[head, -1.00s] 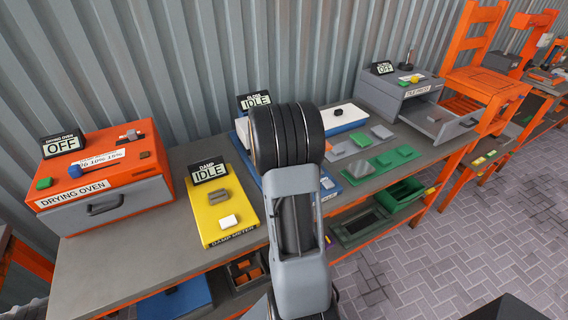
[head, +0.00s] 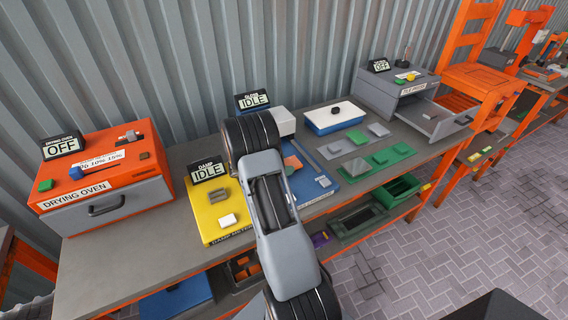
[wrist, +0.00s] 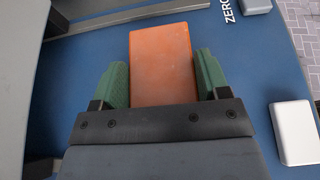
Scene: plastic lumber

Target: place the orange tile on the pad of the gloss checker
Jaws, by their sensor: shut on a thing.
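In the wrist view the orange tile (wrist: 162,62) is held between the two green fingers of my gripper (wrist: 162,80), with its far end sticking out past them. It is over the blue base of the gloss checker (wrist: 255,95). I cannot tell whether the tile touches the surface below; the pad is not clearly visible. In the head view a bit of the tile (head: 301,150) shows beside my arm, over the blue gloss checker (head: 318,193). The display behind (head: 253,100) reads IDLE. My arm hides much of the checker and the gripper there.
The yellow damp meter (head: 215,218) stands left of the checker, and the orange drying oven (head: 105,170) farther left. Grey and green tiles (head: 380,158) lie to the right. A white block (wrist: 295,132) and a ZERO label (wrist: 229,10) are close to the gripper.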

